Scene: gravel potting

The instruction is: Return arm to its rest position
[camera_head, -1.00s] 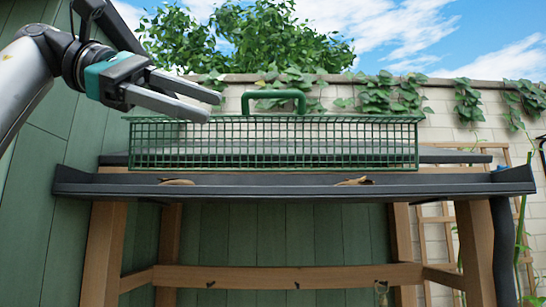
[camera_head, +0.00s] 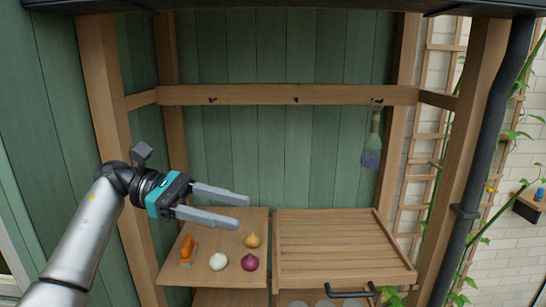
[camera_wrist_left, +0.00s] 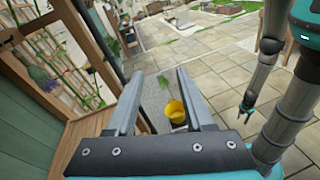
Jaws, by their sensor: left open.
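My left gripper (camera_head: 243,212) comes in from the left in the head view. Its two grey fingers are spread apart and point right, with nothing between them. In the left wrist view the same open fingers (camera_wrist_left: 157,78) point away over the paved ground. A silver arm, which looks like my right one, hangs at the right of the left wrist view, with a small dark gripper (camera_wrist_left: 247,104) at its end. That gripper is too small to read. It is not in the head view.
The wooden shelf (camera_head: 190,272) holds an orange-handled item (camera_head: 187,250), a yellow bulb (camera_head: 252,240), a white bulb (camera_head: 218,262) and a purple bulb (camera_head: 250,262). A slatted wooden tray (camera_head: 340,245) is beside it.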

